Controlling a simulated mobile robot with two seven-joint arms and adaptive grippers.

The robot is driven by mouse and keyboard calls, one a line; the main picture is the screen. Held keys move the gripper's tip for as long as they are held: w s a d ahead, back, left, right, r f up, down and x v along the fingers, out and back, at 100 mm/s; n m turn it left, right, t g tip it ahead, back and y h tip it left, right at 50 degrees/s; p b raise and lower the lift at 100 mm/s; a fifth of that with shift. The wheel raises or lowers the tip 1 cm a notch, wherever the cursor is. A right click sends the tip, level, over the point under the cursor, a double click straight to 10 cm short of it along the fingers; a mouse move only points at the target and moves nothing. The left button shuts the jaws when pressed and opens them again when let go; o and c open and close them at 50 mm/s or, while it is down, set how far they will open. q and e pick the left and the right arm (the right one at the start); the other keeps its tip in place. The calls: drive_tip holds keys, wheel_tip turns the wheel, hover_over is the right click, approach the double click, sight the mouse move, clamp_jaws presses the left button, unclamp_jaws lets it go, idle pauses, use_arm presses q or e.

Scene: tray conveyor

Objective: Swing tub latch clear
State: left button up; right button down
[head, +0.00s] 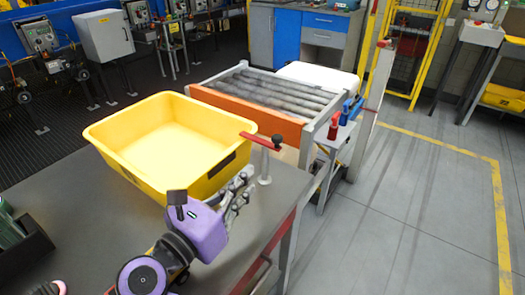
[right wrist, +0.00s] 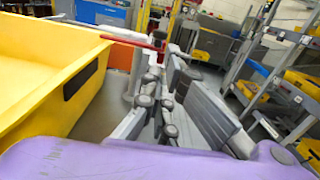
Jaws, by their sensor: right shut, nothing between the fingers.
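The yellow tub (head: 125,119) sits on the dark grey table. It looks empty, and its side also shows at the left of the right wrist view (right wrist: 45,106). The latch, a red bar (head: 258,140) with a black knob on a grey post, stands at the tub's right corner, with the bar's left end at the tub rim. The red bar also shows in the right wrist view (right wrist: 128,39), beyond the fingers. My purple right gripper (head: 240,188) is shut and empty beside the tub's front right side, just short of the post. My left gripper is not in view.
A roller conveyor (head: 258,86) with an orange end board (head: 240,112) lies behind the tub. Red and blue clamp-like parts (head: 350,108) stand on its right side. A dark bin (head: 22,250) is at the table's left. The floor at right is clear.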

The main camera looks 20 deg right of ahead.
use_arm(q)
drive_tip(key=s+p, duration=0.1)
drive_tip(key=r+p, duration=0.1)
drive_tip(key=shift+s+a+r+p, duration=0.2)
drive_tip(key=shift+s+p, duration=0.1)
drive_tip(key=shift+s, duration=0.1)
use_arm(e)
drive_tip(key=x, duration=0.9)
drive_tip(key=shift+d, duration=0.55)
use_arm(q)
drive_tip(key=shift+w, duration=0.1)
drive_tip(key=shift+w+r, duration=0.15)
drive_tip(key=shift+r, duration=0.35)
use_arm(e)
drive_tip(key=shift+s+d, duration=0.1)
drive_tip(key=shift+d, duration=0.1)
